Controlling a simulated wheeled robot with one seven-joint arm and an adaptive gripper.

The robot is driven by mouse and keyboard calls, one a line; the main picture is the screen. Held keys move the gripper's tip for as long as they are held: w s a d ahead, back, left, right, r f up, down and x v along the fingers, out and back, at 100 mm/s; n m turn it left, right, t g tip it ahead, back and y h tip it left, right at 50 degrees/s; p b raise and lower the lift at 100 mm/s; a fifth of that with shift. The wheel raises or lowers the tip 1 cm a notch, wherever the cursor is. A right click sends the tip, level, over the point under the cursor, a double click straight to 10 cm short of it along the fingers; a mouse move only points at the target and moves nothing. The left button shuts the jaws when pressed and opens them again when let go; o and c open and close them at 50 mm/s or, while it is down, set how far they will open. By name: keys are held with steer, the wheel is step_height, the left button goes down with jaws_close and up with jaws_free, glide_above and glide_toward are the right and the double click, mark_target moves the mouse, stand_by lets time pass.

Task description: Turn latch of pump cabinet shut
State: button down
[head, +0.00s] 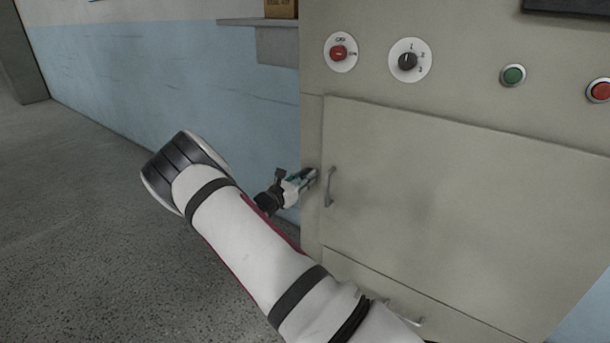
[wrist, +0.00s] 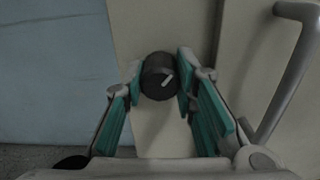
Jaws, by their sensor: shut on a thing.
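The pump cabinet (head: 450,190) is a beige box with a wide closed-looking door and a vertical bar handle (head: 329,187) at the door's left edge. Its latch (wrist: 158,76) is a round black knob with a short white mark tilted up to the right, on the narrow frame strip left of the door. My gripper (head: 312,177) reaches that strip from the left, just beside the handle. In the wrist view its two teal-padded fingers close on the knob from left and right. In the head view the gripper hides the latch.
The door handle also shows close to the right finger in the wrist view (wrist: 290,75). Above the door are a red switch (head: 339,53), a black selector dial (head: 408,61), a green button (head: 513,75) and a red button (head: 599,90). Open floor lies left.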

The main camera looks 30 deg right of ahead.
steer(key=n, duration=0.4)
steer(key=shift+n+p, duration=0.3)
steer(key=shift+p, duration=0.1)
steer(key=shift+n, duration=1.7)
steer(key=shift+f+n, duration=0.1)
steer(key=shift+n, duration=0.2)
steer(key=c, duration=1.3)
jaws_free()
steer(key=shift+s+a, duration=0.1)
steer(key=shift+a, duration=0.05)
steer(key=v, duration=1.1)
steer(key=shift+a, duration=0.4)
steer(key=shift+s, duration=0.1)
